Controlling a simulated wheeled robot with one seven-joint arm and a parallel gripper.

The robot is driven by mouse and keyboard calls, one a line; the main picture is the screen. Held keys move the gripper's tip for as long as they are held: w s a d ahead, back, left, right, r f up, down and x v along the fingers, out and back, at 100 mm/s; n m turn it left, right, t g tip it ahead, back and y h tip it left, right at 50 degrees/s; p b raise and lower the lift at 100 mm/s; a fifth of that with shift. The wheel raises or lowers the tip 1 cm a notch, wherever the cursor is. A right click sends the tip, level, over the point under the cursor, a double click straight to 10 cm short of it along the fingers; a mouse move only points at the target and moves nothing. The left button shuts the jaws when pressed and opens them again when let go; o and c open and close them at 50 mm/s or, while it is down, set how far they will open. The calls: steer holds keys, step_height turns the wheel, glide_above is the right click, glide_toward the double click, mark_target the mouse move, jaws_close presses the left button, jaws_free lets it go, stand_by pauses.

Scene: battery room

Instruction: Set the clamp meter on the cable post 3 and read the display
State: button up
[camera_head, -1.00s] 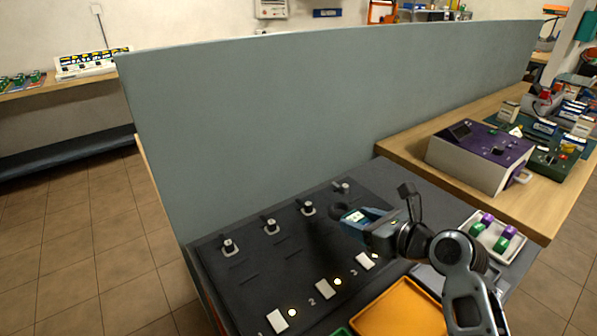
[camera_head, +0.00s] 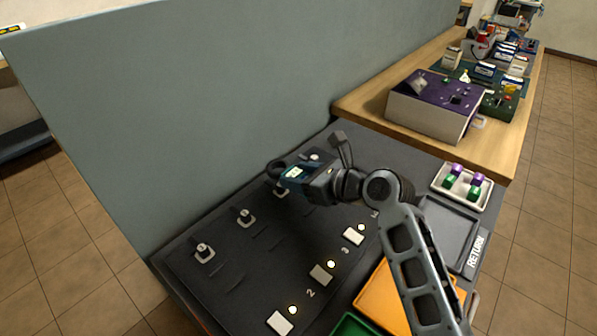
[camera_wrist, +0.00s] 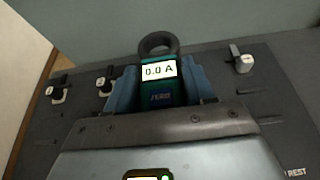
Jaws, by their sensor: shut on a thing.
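My gripper (camera_head: 318,184) is shut on the clamp meter (camera_wrist: 160,94), a teal and dark body with a lit display and a dark ring jaw (camera_wrist: 158,43). In the wrist view the display (camera_wrist: 159,71) reads 0.0 A. The ring, also seen in the head view (camera_head: 277,166), is just above and beyond the third cable post from the left (camera_head: 280,191). That post is partly covered by the meter in the head view and hidden in the wrist view. I cannot tell whether the ring is around it. The first (camera_head: 203,253) and second (camera_head: 246,217) posts stand clear.
Another post (camera_wrist: 243,62) stands right of the meter. An orange tray (camera_head: 380,299), a grey RETURN tray (camera_head: 450,232) and a parts tray (camera_head: 438,183) lie right. A tall grey partition (camera_head: 200,110) rises behind.

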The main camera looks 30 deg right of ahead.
mark_target(301, 204)
steer(key=shift+f+b, duration=1.9)
steer(key=shift+f, duration=0.35)
steer(key=shift+s+r+p, duration=0.1)
steer(key=shift+p, duration=1.1)
steer(key=shift+f, duration=0.55)
steer(key=o, duration=1)
steer(key=shift+c, duration=0.2)
steer(key=shift+p+v, duration=1)
steer(key=shift+v, duration=0.45)
steer(key=shift+s+d+r, duration=0.2)
steer(key=shift+s+d, duration=0.05)
steer(key=shift+s, duration=0.2)
steer(key=shift+v, duration=3.5)
